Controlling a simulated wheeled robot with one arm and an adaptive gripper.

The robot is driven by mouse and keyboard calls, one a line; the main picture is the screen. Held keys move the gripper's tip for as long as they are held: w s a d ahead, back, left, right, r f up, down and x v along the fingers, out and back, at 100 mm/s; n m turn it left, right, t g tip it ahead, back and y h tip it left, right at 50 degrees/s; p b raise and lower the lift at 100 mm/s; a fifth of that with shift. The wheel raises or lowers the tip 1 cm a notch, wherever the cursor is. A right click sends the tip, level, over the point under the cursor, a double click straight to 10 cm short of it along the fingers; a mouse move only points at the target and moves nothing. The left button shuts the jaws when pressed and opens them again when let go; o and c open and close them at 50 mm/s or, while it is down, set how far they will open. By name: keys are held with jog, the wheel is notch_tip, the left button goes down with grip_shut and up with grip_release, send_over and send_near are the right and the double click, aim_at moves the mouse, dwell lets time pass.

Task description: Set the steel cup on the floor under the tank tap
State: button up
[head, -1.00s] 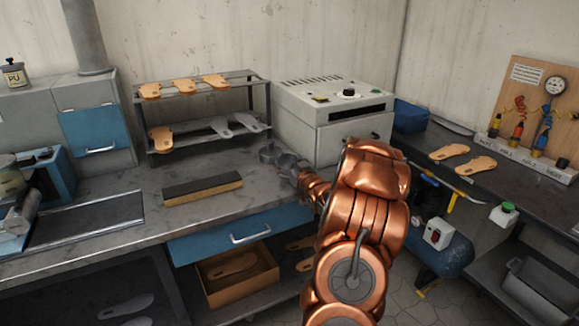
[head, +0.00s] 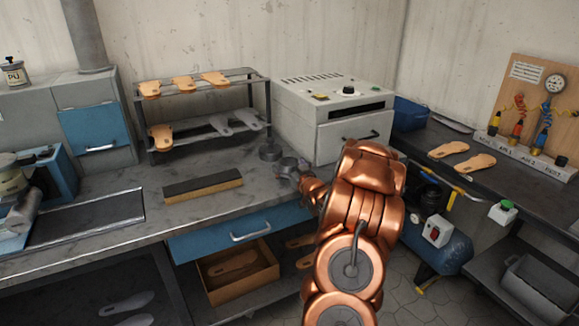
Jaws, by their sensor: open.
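A small dark grey metal object (head: 270,150), which looks like the steel cup, stands on the workbench near the white oven. My gripper (head: 287,166) is just in front and to the right of it, low over the bench. It is open; its fingers are small and partly hidden by my copper wrist. A small gap shows between it and the cup. The blue tank (head: 446,256) stands on the floor at the right, under the side bench. A small yellow part (head: 425,284) at its lower end may be the tap.
The oven (head: 338,118) and a shoe rack (head: 205,115) stand behind my gripper. A dark-topped block (head: 203,186) lies on the bench to the left. A grey bin (head: 540,290) stands right of the tank. Tiled floor (head: 400,292) shows left of the tank.

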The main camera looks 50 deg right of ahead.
jog(key=shift+r, duration=0.1)
jog(key=shift+r, duration=0.1)
jog(key=shift+s+a, duration=0.1)
jog(key=shift+s, duration=0.35)
jog(key=b+v, duration=0.2)
jog(key=v, duration=0.9)
